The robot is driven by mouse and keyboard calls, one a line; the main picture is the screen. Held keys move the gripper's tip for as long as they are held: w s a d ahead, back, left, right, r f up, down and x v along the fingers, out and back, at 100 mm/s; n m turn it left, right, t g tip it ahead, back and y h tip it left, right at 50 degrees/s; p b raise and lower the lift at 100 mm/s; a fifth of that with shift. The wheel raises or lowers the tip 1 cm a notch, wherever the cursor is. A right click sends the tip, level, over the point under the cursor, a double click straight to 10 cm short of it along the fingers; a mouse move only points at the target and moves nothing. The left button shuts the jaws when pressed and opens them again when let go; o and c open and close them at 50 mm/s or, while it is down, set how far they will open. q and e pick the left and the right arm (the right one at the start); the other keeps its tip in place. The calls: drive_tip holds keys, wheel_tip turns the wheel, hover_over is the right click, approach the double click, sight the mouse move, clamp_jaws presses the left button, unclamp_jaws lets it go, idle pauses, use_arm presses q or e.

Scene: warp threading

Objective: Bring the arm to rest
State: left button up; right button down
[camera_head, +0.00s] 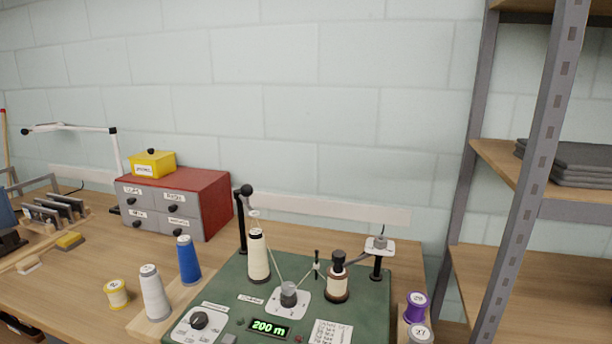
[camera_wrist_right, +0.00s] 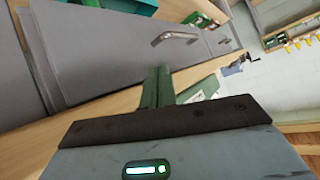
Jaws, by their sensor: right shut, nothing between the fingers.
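My right gripper (camera_wrist_right: 158,74) shows in the right wrist view. Its two green fingers are together and hold nothing. Grey drawer fronts or panels (camera_wrist_right: 110,40) with a metal handle lie beyond the fingers; I cannot tell how far off they are. Neither gripper shows in the head view, and my left gripper is in no view. In the head view, the green winding machine (camera_head: 228,292) stands on the workbench with a cream thread cone (camera_head: 258,258) and a brown-and-white spool (camera_head: 338,282) on it. Its display reads 200 m.
A grey cone (camera_head: 154,293), a blue cone (camera_head: 188,260) and a yellow spool (camera_head: 116,294) stand left of the machine. A purple spool (camera_head: 415,307) stands to its right. A red-topped drawer box (camera_head: 208,187) is behind. A metal-framed shelf (camera_head: 535,180) rises at right.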

drive_tip(key=s+d+f+m+h, duration=0.2)
drive_tip(key=s+d+f, duration=0.4)
drive_tip(key=s, duration=0.3)
drive_tip(key=s+d+f+m+t+h, duration=0.1)
drive_tip(key=s+d+f+m+h, duration=0.1)
drive_tip(key=s+d+f+h, duration=0.2)
drive_tip(key=s+d+f, duration=0.3)
drive_tip(key=s+d, duration=0.1)
drive_tip(key=s, duration=0.1)
drive_tip(key=shift+d, duration=0.2)
drive_tip(key=shift+s, duration=0.1)
idle(0.9)
